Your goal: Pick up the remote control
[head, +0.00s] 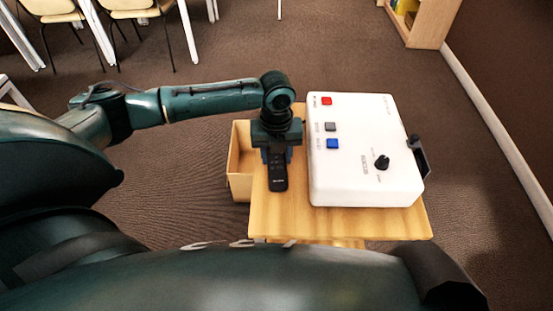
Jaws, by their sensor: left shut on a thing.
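A slim black remote control (279,184) shows in the head view at the left side of a small wooden table (335,223), just left of a white box. My left gripper (276,155) is over the far part of the remote and is shut on it. The near end of the remote sticks out toward me, and the far part is hidden under the gripper. I cannot tell whether the remote touches the table top.
A white control box (335,188) with red, grey and blue buttons and a black knob (382,162) fills most of the table. An open wooden bin (240,180) stands at the table's left. Chairs (140,8) and a shelf (428,25) are far back.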

